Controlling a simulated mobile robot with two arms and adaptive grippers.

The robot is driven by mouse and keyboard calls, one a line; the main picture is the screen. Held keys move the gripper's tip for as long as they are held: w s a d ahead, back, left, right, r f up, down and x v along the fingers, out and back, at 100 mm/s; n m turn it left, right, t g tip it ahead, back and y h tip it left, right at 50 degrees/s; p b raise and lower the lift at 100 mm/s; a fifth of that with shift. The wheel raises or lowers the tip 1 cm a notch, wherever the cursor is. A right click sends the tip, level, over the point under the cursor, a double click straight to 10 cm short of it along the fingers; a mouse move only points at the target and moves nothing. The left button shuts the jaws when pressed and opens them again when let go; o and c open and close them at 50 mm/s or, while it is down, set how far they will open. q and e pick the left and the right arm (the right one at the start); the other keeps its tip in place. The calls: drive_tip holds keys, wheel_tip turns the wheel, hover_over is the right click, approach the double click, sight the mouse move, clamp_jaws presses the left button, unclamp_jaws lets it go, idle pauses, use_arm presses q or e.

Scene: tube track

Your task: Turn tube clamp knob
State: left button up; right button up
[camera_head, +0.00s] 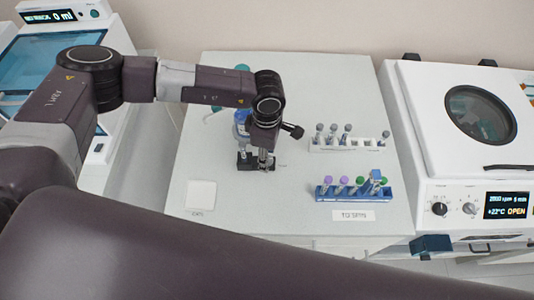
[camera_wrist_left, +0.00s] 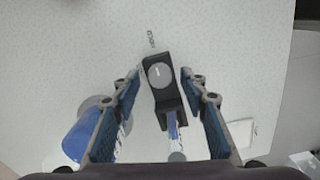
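The tube clamp is a small black block on the white table; its base shows in the head view (camera_head: 246,163). In the left wrist view the clamp (camera_wrist_left: 168,100) has a round grey knob (camera_wrist_left: 160,74) with a short white mark. A blue-and-clear tube (camera_wrist_left: 173,128) runs at the clamp's near end. My left gripper (camera_head: 264,160) is over the clamp. In the wrist view its blue-padded fingers (camera_wrist_left: 161,82) are apart, one on each side of the clamp, with gaps visible. My right gripper is not recognisable in either view.
A blue-labelled bottle (camera_head: 241,122) stands close behind the left gripper. A white rack (camera_head: 350,147) and a blue rack (camera_head: 353,193) with capped tubes are to the right. A centrifuge (camera_head: 460,150) stands at the right edge. A white square (camera_head: 201,195) lies front left.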

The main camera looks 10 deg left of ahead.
use_arm(q)
clamp_jaws()
use_arm(e)
drive_tip(key=shift+s+f, duration=0.1)
drive_tip(key=shift+s, duration=0.6)
drive_tip(key=shift+f, duration=0.1)
use_arm(q)
drive_tip(key=shift+f+n+b, duration=0.15)
drive_tip(key=shift+n+b, duration=0.45)
drive_tip(key=shift+b, duration=0.35)
drive_tip(key=n+b, duration=1.2)
drive_tip(key=b, duration=0.2)
drive_tip(key=shift+d, duration=0.1)
drive_tip(key=shift+r+n+b, duration=0.2)
drive_tip(key=shift+n+b, duration=1.7)
drive_tip(key=shift+n, duration=0.4)
use_arm(e)
wheel_tip(320, 180, down, 20)
drive_tip(key=shift+w+d+r, duration=0.15)
drive_tip(key=shift+r, duration=0.1)
use_arm(q)
drive_tip(key=shift+r, duration=0.1)
unclamp_jaws()
drive_tip(key=shift+s, duration=0.1)
